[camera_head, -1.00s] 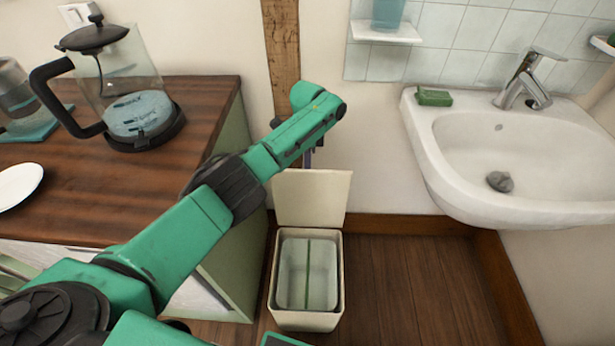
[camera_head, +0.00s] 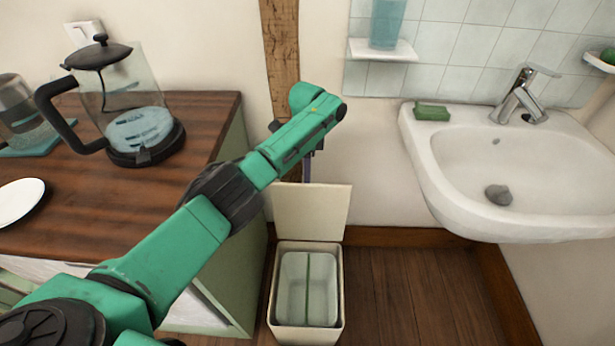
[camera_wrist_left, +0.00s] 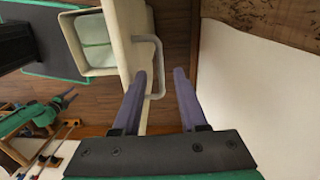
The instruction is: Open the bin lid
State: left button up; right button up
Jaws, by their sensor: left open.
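The cream bin (camera_head: 335,290) stands on the floor below the sink's left side, with a pale liner inside. Its lid (camera_head: 312,212) stands open, upright at the back. My left gripper (camera_head: 308,168) is behind and above the lid, largely hidden by its own arm. In the left wrist view, the open fingers of the gripper (camera_wrist_left: 159,90) point towards the raised lid (camera_wrist_left: 124,40). The lid's looped handle (camera_wrist_left: 158,60) reaches in between the fingertips, and one finger is close beside the lid. Contact cannot be told. My right gripper does not show clearly.
A wooden counter (camera_head: 110,205) with a glass coffee pot (camera_head: 135,120) and a white plate (camera_head: 18,200) is on the left. A white sink (camera_head: 440,180) is on the right. A wooden post (camera_head: 280,60) and wall are behind. The floor (camera_head: 400,290) right of the bin is clear.

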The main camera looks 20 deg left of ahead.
pick_arm(q)
notch_tip(320, 180, up, 11)
jog(key=shift+w+p, duration=0.25)
jog(key=shift+p, duration=0.05)
